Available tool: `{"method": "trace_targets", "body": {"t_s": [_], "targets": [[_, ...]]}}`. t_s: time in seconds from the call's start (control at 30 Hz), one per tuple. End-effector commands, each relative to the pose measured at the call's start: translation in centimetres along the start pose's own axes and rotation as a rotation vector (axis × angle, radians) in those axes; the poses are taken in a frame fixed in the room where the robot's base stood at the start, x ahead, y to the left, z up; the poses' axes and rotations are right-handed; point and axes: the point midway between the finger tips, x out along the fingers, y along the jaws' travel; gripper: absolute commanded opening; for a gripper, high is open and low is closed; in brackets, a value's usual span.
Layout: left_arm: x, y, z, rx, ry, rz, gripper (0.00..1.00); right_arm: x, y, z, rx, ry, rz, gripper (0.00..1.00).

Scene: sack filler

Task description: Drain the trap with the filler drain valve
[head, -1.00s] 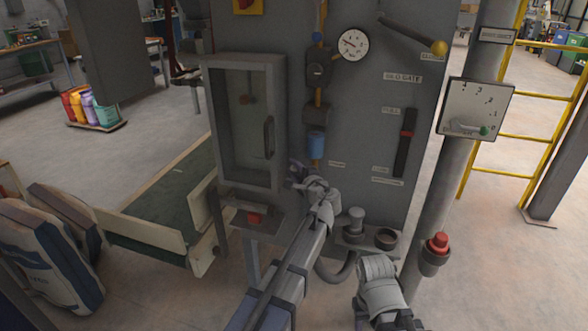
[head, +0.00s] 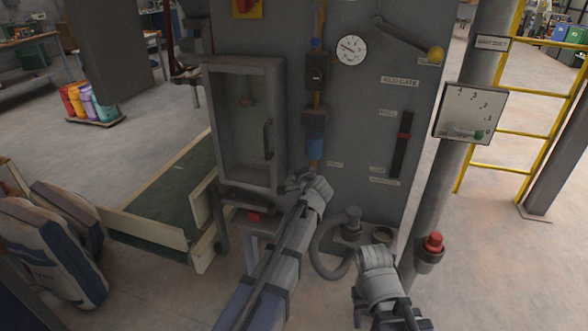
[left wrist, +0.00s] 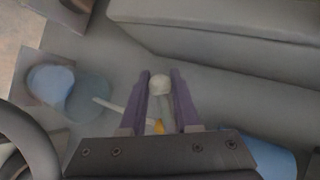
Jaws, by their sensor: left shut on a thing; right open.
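The blue trap bowl (head: 315,146) hangs on the yellow pipe on the front of the grey cabinet. My left gripper (head: 294,182) is just below it, in front of the cabinet. In the left wrist view its purple fingers (left wrist: 160,95) are shut on a small pale-tipped handle (left wrist: 160,84), which seems to be the drain valve's. A bit of yellow shows between the fingers. In the head view the valve is hidden behind the gripper. My right gripper (head: 360,306) is low at the front, open, partly hidden by its own wrist.
A hose (head: 325,240) loops beside a small shelf with a dark cup (head: 383,236). A glazed door (head: 247,125) is left of the trap, a pressure gauge (head: 351,50) above right. A red button (head: 434,242) sits on the grey post. Sacks (head: 55,250) stand at left.

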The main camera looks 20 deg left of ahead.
Motion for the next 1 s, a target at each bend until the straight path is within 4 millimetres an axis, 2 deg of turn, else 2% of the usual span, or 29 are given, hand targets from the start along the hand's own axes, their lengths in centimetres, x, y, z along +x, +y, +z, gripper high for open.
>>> {"method": "trace_targets", "body": {"t_s": [0.1, 0.4, 1.0], "targets": [[0.0, 0.4, -0.1, -0.083, 0.029, 0.067, 0.0, -0.9, 0.1, 0.1, 0.0, 0.0, 0.0, 0.5], [0.0, 2.0, -0.9, -0.294, 0.109, 0.239, 0.0, -1.9, 0.2, 0.1, 0.0, 0.0, 0.0, 0.5], [-0.8, 4.1, -2.7, -0.632, 0.236, 0.516, 0.0, -2.2, 0.2, 0.1, 0.0, 0.0, 0.0, 0.5]]}}
